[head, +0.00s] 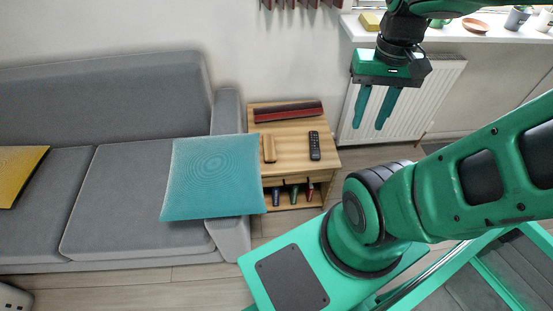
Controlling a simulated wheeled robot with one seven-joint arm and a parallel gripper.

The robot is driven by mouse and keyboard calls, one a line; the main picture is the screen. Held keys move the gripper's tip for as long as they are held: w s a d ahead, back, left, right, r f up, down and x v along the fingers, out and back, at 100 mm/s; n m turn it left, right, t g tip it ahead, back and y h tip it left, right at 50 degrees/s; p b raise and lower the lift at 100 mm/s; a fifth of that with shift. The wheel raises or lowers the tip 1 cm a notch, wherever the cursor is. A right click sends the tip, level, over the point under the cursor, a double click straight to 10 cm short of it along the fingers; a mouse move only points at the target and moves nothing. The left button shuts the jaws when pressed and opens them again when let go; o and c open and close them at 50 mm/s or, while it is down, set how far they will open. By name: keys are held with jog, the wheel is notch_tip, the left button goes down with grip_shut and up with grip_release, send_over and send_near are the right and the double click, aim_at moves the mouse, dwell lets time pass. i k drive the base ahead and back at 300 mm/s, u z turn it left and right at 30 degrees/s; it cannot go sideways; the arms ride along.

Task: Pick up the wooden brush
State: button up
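A small tan wooden piece (269,148), which looks like the wooden brush, lies on the top of a light wood side table (293,139). It lies near the table's left edge, beside the teal cushion; no bristles can be made out. My gripper (369,126) is in the air at the upper right, in front of the radiator in the picture. Its two teal fingers point down and are apart, with nothing between them. It is to the right of the table and apart from the brush.
A black remote (314,145) lies right of the brush, and a long dark red object (288,111) lies behind. A teal cushion (212,177) on the grey sofa (130,205) reaches the table's left side. Bottles (294,193) stand on the lower shelf. A radiator (420,105) is behind.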

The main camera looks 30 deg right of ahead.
aim_at(268, 147)
jog(key=u, duration=1.3)
jog(key=k, duration=1.3)
jog(key=z, duration=1.35)
jog(key=i, duration=1.65)
jog(key=u, duration=0.05)
